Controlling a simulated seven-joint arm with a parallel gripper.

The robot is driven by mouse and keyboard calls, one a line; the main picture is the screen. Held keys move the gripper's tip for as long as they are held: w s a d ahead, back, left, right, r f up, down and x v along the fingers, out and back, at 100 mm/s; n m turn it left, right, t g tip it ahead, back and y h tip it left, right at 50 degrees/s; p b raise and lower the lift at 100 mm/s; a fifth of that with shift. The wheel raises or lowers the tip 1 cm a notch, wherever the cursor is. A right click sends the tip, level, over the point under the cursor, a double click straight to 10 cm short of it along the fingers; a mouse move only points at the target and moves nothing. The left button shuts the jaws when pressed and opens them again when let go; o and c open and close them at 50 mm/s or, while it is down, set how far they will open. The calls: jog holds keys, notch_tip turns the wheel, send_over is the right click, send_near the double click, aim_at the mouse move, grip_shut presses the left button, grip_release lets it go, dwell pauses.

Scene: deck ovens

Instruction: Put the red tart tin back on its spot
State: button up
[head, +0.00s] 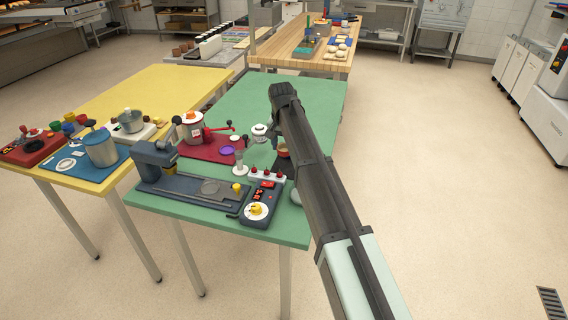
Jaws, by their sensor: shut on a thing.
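The red tart tin (283,152) shows as a small red rim with a pale yellowish inside, just left of my dark arm, which covers part of it. My gripper (274,142) is mostly hidden by the arm, beside the tin and over the right side of the green table (310,92). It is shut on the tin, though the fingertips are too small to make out. I cannot tell how far the tin is above the table top. I cannot make out an empty spot for it.
A blue-grey press (155,160) with a long base, a control box (260,205), a row of red-topped knobs (266,175) and a red mat (222,152) with a pot (192,127) crowd the green table's near half. Its far half is clear. A yellow table (150,90) stands left.

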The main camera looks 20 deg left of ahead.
aim_at(284, 168)
jog(key=shift+f, duration=3.65)
jog(key=shift+f, duration=0.1)
jog(key=o, duration=1.1)
jog(key=r, duration=0.4)
jog(key=s+r, duration=0.1)
jog(key=r, duration=0.3)
jog(key=s+r, duration=0.1)
jog(key=r, duration=0.3)
jog(key=shift+w, duration=0.1)
